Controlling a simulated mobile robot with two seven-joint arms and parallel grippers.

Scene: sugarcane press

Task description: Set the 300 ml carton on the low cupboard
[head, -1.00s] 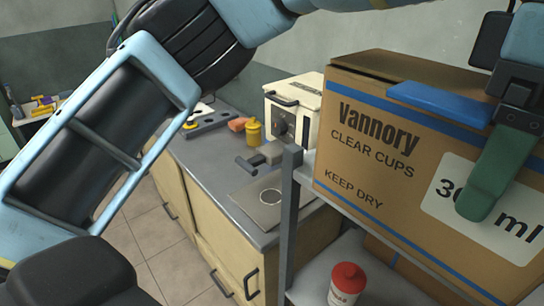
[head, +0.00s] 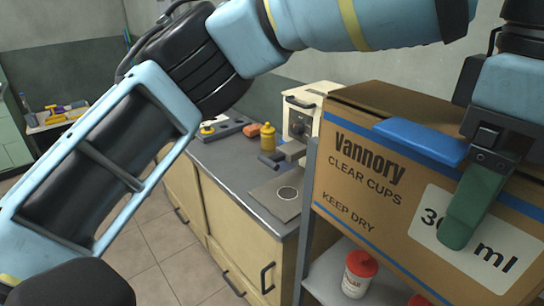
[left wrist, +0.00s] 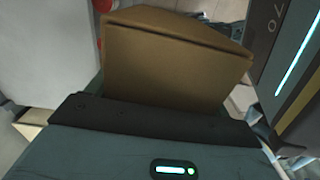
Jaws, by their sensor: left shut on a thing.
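The carton (head: 345,165) is a brown box printed "Vannory Clear Cups", with a white label whose number is partly covered, ending in "ml". It fills the right of the head view, and its brown side (left wrist: 175,65) shows close up in the left wrist view. A low beige cupboard (head: 228,232) with a grey top (head: 222,155) stands at the middle, left of and beyond the carton. My right gripper is not in view.
A grey shelf rack (head: 306,200) stands beside and below the carton, with a red-lidded jar (head: 360,265) on it. Open tiled floor (head: 160,262) lies at left.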

